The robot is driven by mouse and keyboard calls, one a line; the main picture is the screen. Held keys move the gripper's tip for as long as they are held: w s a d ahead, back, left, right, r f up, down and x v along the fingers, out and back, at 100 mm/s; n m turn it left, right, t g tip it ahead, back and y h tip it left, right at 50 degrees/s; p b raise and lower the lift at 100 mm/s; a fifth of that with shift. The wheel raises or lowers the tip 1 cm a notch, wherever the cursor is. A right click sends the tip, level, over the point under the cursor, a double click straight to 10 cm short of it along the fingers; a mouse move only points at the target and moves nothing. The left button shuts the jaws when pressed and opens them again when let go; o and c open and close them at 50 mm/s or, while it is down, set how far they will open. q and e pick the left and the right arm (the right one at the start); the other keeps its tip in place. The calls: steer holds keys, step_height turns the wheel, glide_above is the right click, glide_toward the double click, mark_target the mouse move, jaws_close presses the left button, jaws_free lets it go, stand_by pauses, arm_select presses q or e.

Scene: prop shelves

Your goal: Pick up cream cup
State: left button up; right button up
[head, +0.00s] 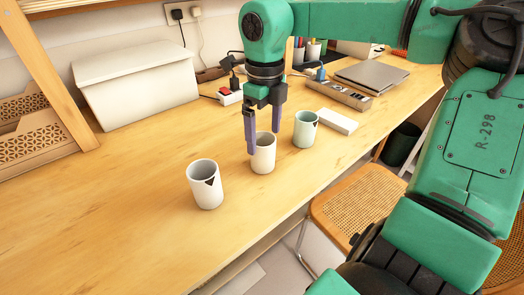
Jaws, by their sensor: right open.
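The cream cup (263,159) stands upright on the wooden table, in the middle of a row of three cups. My right gripper (263,141) points down at it, open, with its two purple-grey fingers on either side of the cup's upper part. One finger hides part of the cup's left rim; I cannot tell whether the fingers touch it. A whitish cup (205,190) with a black triangle stands to the left and nearer. A pale mint cup (304,132) stands close on the right. My left gripper is not in view.
A white lidded box (140,90) stands at the back left beside brown crates (25,130). A laptop (371,76), a white block (337,121) and a power strip lie at the back right. A woven chair (355,205) stands by the table's edge. The table's left front is clear.

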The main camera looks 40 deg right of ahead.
mark_target(263, 154)
steer(key=f, duration=0.7)
steer(key=shift+w+d, duration=0.1)
steer(key=shift+w, duration=0.2)
steer(key=shift+w+d+f, duration=0.1)
steer(key=shift+f, duration=0.25)
steer(key=shift+r, duration=0.1)
steer(key=c, duration=1.4)
steer(key=shift+c, duration=0.2)
steer(key=shift+r, duration=0.1)
